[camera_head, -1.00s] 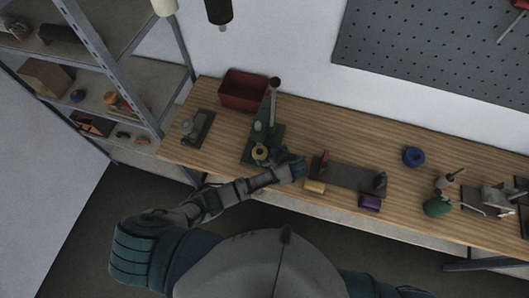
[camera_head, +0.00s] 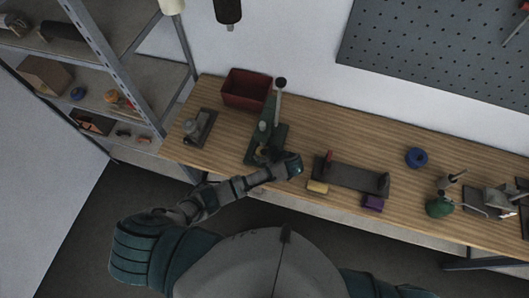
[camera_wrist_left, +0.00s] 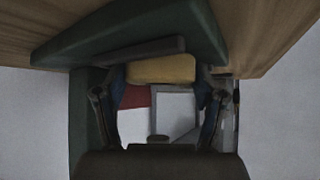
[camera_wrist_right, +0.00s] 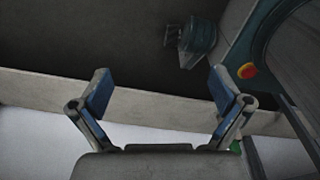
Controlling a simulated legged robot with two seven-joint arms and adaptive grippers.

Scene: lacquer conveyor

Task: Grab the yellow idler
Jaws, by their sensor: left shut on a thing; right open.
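The yellow idler (camera_wrist_left: 160,68) shows in the left wrist view between the two fingers of my left gripper (camera_wrist_left: 161,82). In the head view my left gripper (camera_head: 268,155) is at the green press-like stand (camera_head: 282,135) and hides most or all of the idler. It is shut on the idler, close to the stand's base; I cannot tell if the idler still touches the stand. My right gripper (camera_wrist_right: 160,88) is open and empty in the right wrist view, away from the bench top.
The wooden bench (camera_head: 345,132) also holds a red bin (camera_head: 247,90), a dark fixture (camera_head: 350,175), a yellow block (camera_head: 317,187), a purple block (camera_head: 373,203) and a blue ring (camera_head: 416,157). Shelves (camera_head: 100,70) stand left. Bare wood lies between fixture and blue ring.

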